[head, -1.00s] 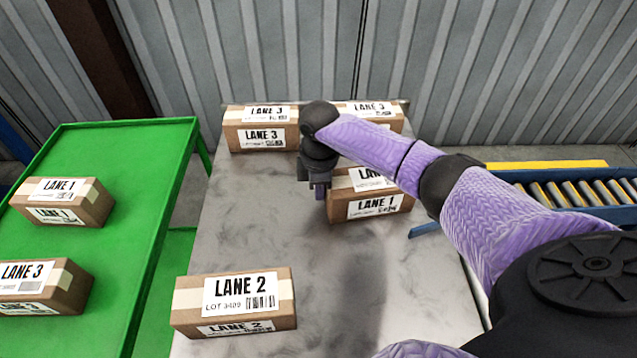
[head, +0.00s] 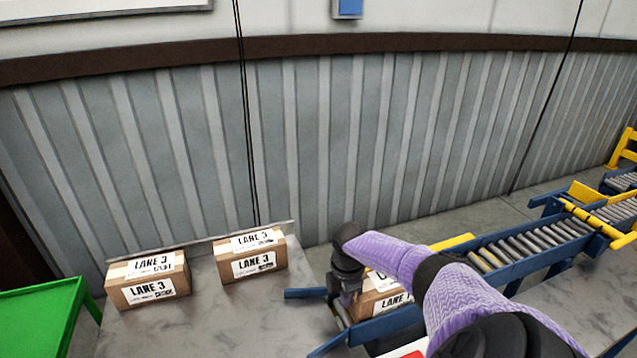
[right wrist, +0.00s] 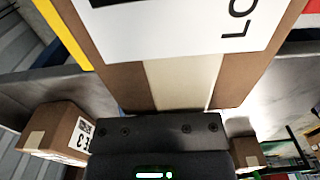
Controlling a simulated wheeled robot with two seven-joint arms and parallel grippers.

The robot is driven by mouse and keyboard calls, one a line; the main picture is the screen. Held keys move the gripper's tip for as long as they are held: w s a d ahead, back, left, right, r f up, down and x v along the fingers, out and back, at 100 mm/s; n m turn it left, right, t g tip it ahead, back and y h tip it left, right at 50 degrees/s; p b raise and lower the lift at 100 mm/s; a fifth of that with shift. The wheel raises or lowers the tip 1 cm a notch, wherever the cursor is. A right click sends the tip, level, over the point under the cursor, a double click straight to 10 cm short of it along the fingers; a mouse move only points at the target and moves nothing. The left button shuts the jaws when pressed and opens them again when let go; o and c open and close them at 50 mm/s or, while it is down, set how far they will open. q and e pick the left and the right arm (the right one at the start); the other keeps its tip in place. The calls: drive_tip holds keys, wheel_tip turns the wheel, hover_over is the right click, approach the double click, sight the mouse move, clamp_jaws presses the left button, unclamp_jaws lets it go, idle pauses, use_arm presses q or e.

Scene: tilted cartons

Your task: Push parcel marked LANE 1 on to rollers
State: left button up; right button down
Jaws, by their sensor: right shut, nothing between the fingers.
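The LANE 1 parcel (head: 378,297) is a brown carton with white labels, partly hidden behind my right arm in the head view. It sits between blue rails at the near end of the rollers (head: 510,247); a bit of roller shows to its left. My right gripper (head: 346,298) is shut and empty, at the parcel's left side. In the right wrist view the parcel (right wrist: 125,75) fills the top, its label and tape close in front of the gripper (right wrist: 155,125). I cannot tell if they touch. My left gripper is not in view.
Two LANE 3 cartons, one at left (head: 147,280) and one nearer the middle (head: 250,258), stand along the back edge of the grey table (head: 225,325). A green table (head: 35,320) is at far left. Yellow guards flank the conveyor. A corrugated wall stands behind.

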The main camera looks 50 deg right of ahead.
drive_tip(key=shift+s+d, duration=0.45)
drive_tip(key=shift+d, duration=0.3)
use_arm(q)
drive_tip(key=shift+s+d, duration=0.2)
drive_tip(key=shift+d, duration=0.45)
use_arm(e)
drive_tip(key=shift+a, duration=0.15)
drive_tip(key=shift+r, duration=0.1)
wheel_tip(320, 180, up, 9)
drive_tip(key=p, duration=0.4)
drive_tip(key=shift+r, duration=0.4)
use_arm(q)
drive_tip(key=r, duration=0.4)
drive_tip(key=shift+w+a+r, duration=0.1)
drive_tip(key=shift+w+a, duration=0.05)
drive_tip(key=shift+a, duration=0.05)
